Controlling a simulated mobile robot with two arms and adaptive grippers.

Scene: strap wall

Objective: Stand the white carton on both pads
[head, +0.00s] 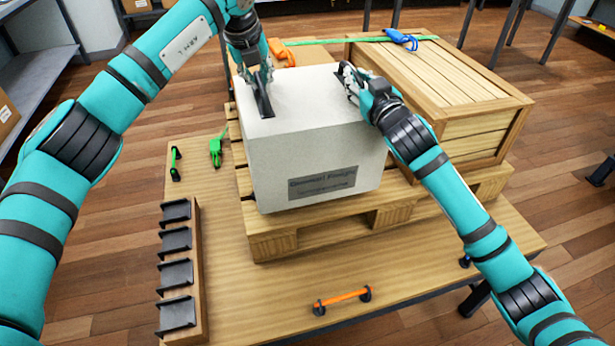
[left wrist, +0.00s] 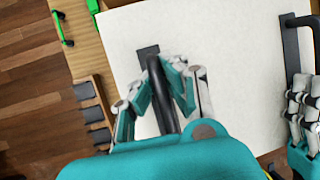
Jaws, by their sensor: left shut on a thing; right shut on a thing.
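The white carton (head: 310,150) is upright at the front left of a wooden pallet (head: 395,205), with a grey printed label on its front. I cannot tell whether it rests on the pallet or hangs just above it. My left gripper (head: 262,92) is shut on a black handle on the carton's top; this handle (left wrist: 160,95) also shows in the left wrist view. My right gripper (head: 350,82) is shut at the top's right side, on a second black handle (left wrist: 292,45) seen in the left wrist view. I cannot make out the pads; the carton may hide them.
A slatted wooden crate (head: 450,90) stands close right of the carton, with a green strap (head: 335,41) across its far end. A rack of black brackets (head: 177,270) stands on the table's left. An orange handle (head: 342,300) is at the front. The front tabletop is mostly clear.

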